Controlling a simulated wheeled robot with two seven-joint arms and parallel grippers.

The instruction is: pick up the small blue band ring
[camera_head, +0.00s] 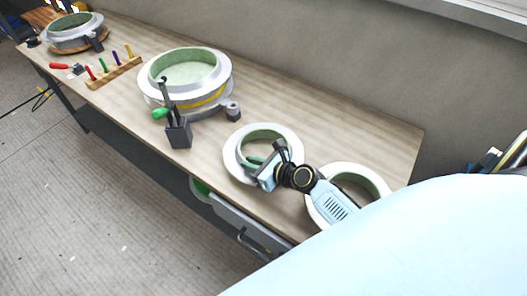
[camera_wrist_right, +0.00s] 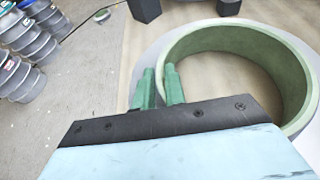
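Two small rings with white flanges and green inner walls lie on the bench in the head view. One is the left small ring (camera_head: 236,139), the other the right small ring (camera_head: 376,183). I see no blue band on either, so I cannot tell which is the blue one. My right gripper (camera_head: 254,162) is over the near side of the left small ring. In the right wrist view its green fingers (camera_wrist_right: 160,88) stand close together with a narrow gap, at the left edge of a ring (camera_wrist_right: 290,60). Whether they grip its wall is unclear. My left gripper is not in view.
A larger mould with a yellow band (camera_head: 222,92) stands behind, left of the small rings. A dark tool holder (camera_head: 179,135) stands in front of it. A wooden rack (camera_head: 115,73) with coloured tools and another mould (camera_head: 75,32) are farther left. The wall borders the bench's back.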

